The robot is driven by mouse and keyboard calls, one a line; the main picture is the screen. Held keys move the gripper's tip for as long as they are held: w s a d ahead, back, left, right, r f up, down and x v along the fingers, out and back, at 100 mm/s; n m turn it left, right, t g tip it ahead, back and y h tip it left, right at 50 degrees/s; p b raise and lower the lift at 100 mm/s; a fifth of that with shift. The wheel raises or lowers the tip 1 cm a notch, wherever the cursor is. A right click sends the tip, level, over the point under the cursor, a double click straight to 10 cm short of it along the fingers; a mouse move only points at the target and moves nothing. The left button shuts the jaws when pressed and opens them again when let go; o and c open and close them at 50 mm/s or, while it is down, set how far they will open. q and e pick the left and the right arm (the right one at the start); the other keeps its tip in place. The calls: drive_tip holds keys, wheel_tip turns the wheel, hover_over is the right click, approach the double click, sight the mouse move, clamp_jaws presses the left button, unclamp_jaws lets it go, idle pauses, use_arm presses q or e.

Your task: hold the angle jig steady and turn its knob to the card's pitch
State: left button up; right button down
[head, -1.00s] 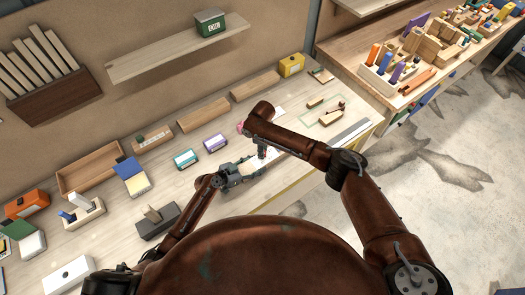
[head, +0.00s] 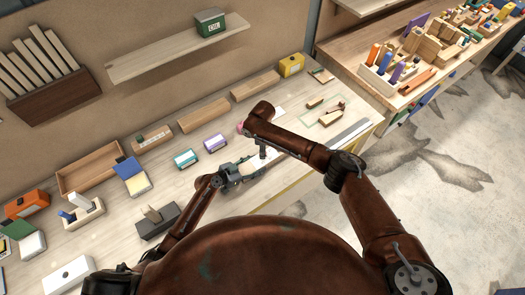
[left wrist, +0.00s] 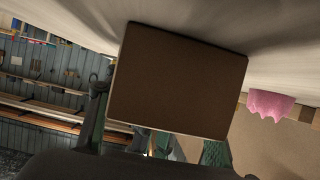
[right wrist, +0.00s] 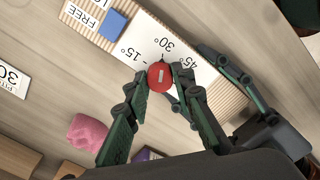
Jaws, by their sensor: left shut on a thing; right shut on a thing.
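The angle jig (right wrist: 178,50) is a pale plate with 15°, 30° and 45° marks and a ribbed edge. Its red knob (right wrist: 160,76) has a pale line that points roughly toward the 30° mark. My right gripper (right wrist: 158,85) is shut on the knob from both sides; it shows above the jig in the head view (head: 262,153). My left gripper (head: 232,174) is shut on the jig at its side; its fingers also show in the right wrist view (right wrist: 228,75). A brown face (left wrist: 178,80), probably the jig's, fills the left wrist view. A card (right wrist: 12,80) shows "30", partly cut off.
A blue block (right wrist: 112,23) lies on the jig near a "FREE" label. A pink lump (right wrist: 87,132) rests on the bench nearby. A teal box (head: 186,159) and a purple box (head: 215,142) stand behind the left gripper. A green outline (head: 325,116) lies right of my right arm.

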drive_tip(key=c, duration=1.7)
unclamp_jaws()
drive_tip(key=shift+o, duration=0.2)
wheel_tip(320, 180, up, 12)
use_arm(q)
drive_tip(key=o, duration=1.8)
drive_tip(key=shift+c, duration=0.2)
drive_tip(key=shift+o, duration=0.4)
drive_tip(key=o, duration=0.4)
